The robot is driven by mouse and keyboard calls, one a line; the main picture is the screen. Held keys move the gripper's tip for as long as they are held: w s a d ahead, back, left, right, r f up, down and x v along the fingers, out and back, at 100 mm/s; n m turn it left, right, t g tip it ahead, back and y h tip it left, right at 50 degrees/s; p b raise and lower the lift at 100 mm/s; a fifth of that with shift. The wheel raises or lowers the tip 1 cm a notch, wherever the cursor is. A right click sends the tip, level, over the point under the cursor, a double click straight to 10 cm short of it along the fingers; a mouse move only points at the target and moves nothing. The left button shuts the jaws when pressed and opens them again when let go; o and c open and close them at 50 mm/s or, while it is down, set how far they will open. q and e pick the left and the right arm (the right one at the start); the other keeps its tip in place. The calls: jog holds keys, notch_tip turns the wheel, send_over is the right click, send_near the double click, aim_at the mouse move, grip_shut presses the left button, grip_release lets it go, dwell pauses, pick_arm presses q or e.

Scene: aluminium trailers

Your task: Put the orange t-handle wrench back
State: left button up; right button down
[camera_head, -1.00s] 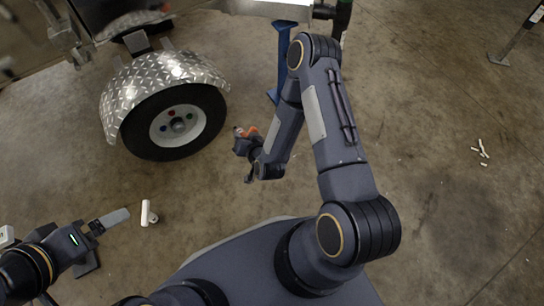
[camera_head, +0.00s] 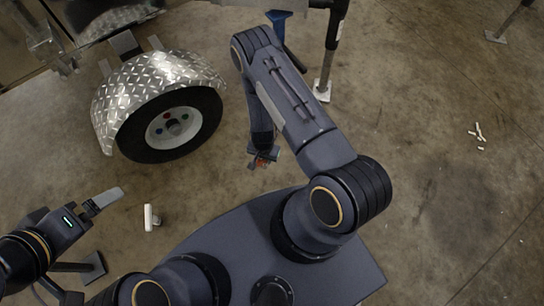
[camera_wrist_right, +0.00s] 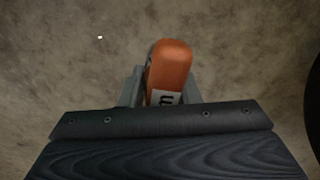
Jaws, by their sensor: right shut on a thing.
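My right gripper (camera_head: 262,157) hangs over the concrete floor, right of the trailer wheel and apart from it. It is shut on the orange t-handle wrench (camera_head: 262,162), of which only a small orange bit shows in the head view. In the right wrist view, the rounded orange handle (camera_wrist_right: 170,64) with a white label sits between the grey fingers (camera_wrist_right: 164,88). The rest of the wrench is hidden behind the gripper. My left gripper (camera_head: 103,200) is at the lower left, with no orange thing at it. Its finger gap cannot be made out.
The trailer wheel (camera_head: 165,135) sits under a shiny diamond-plate fender (camera_head: 150,85). A blue-handled stand (camera_head: 279,24) and a dark support leg (camera_head: 330,60) stand at the top. A white piece (camera_head: 149,218) lies near my left gripper. The floor at right is mostly clear.

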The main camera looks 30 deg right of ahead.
jog(key=shift+w+d+f+b, duration=0.5)
jog(key=shift+d+f+b, duration=0.3)
jog(key=shift+f, duration=0.75)
jog(key=shift+w+d+f+b, duration=0.55)
jog(key=shift+d+f, duration=0.4)
jog(key=shift+f, duration=0.6)
jog(key=shift+w+d+f+b, duration=0.45)
jog(key=shift+d+f+b, duration=0.35)
jog(key=shift+f, duration=0.75)
jog(key=shift+f, duration=0.1)
jog(key=c, duration=1.1)
grip_release()
